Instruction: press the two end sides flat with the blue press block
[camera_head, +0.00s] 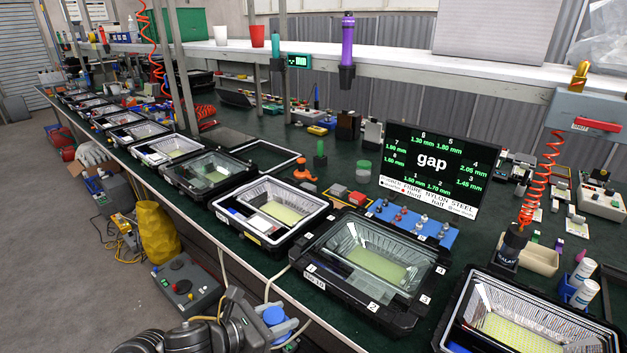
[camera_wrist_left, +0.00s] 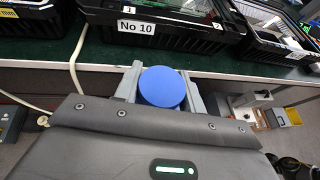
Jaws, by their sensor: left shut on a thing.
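The blue press block (camera_head: 273,316) has a round blue face. My left gripper (camera_head: 282,324) is shut on it, low in front of the bench edge in the head view. In the left wrist view the block (camera_wrist_left: 162,87) sits between the two grey fingers of the gripper (camera_wrist_left: 160,78), just short of the bench edge. The floodlight housing labelled No 10 (camera_head: 322,294) lies on the bench, ahead of and apart from the block. Number tags mark its black frame, and its clear front shows a yellow panel inside. My right gripper is not in view.
A row of similar housings runs along the green bench (camera_head: 262,262); one (camera_head: 270,207) lies left of No 10, another (camera_head: 540,310) right. A gap screen (camera_head: 432,163) lists millimetre values behind. A blue pin rack (camera_head: 415,225) stands near it. A cable hangs over the bench edge.

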